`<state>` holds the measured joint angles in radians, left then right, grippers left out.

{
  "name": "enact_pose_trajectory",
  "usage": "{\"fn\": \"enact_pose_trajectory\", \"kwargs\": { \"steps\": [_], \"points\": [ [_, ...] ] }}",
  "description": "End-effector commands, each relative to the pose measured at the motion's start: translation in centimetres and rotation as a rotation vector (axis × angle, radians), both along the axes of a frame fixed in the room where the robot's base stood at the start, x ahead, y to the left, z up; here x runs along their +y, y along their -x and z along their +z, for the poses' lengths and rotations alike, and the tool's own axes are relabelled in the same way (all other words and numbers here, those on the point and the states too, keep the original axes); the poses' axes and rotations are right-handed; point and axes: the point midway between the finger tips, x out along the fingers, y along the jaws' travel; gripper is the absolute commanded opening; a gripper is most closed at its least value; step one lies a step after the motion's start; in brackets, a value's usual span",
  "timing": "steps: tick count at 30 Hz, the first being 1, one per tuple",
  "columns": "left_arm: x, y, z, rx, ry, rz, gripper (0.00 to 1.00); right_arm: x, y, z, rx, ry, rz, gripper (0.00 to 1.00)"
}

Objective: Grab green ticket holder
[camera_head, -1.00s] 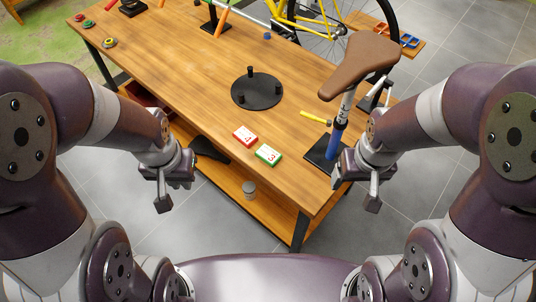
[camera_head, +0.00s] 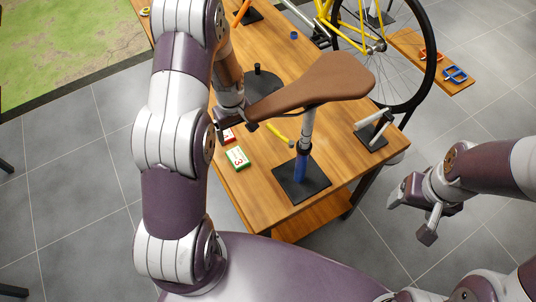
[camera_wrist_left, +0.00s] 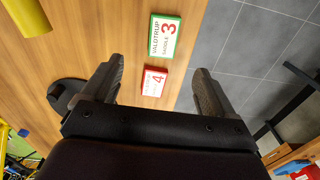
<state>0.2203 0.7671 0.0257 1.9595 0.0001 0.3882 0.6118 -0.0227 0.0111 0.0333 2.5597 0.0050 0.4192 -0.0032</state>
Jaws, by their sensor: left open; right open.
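The green ticket holder (camera_head: 238,157) lies on the wooden table (camera_head: 262,185), near its left edge. In the left wrist view the green ticket holder (camera_wrist_left: 164,37) reads "VALDTRUP SADDLE 3". The red ticket holder (camera_head: 228,135), partly hidden by my left gripper in the head view, lies beside it; in the wrist view the red one (camera_wrist_left: 153,82) reads 4. My left gripper (camera_head: 237,122) is open and empty above the table. In the wrist view the red holder shows between its fingers and the green one past the fingertips. My right gripper (camera_head: 412,218) is open and empty, off the table's right side.
A yellow stick (camera_head: 279,134) lies between. A yellow bicycle (camera_head: 345,35) is behind. The table's front left part is clear.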

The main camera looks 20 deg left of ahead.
Motion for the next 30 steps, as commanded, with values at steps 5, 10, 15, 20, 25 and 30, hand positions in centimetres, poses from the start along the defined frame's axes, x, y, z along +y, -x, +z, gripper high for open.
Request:
{"fn": "enact_pose_trajectory", "kwargs": {
  "steps": [5,10,15,20,25,30],
  "points": [
    [0.0,0.2,-1.2,0.004,0.001,0.066,0.87,0.0,0.0,0.4,0.0,0.0,0.0,0.77],
    [0.0,0.2,-5.0,0.005,0.001,0.066,0.87,0.0,0.0,1.3,0.0,0.0,0.0,0.77],
    [0.0,0.1,-7.3,0.001,0.0,0.064,0.87,0.0,0.0,1.7,0.0,0.0,0.0,0.77],
    [-0.4,0.1,-9.6,0.006,0.001,0.063,0.87,0.0,0.0,3.2,0.0,0.0,0.0,0.77],
    [-0.4,0.0,-12.3,0.002,0.0,0.064,0.87,0.0,0.0,3.7,0.0,0.0,0.0,0.77],
    [-0.4,-0.1,-12.7,-0.001,0.0,0.063,0.87,0.0,0.0,3.5,0.0,0.0,0.0,0.77]
  ]
}}
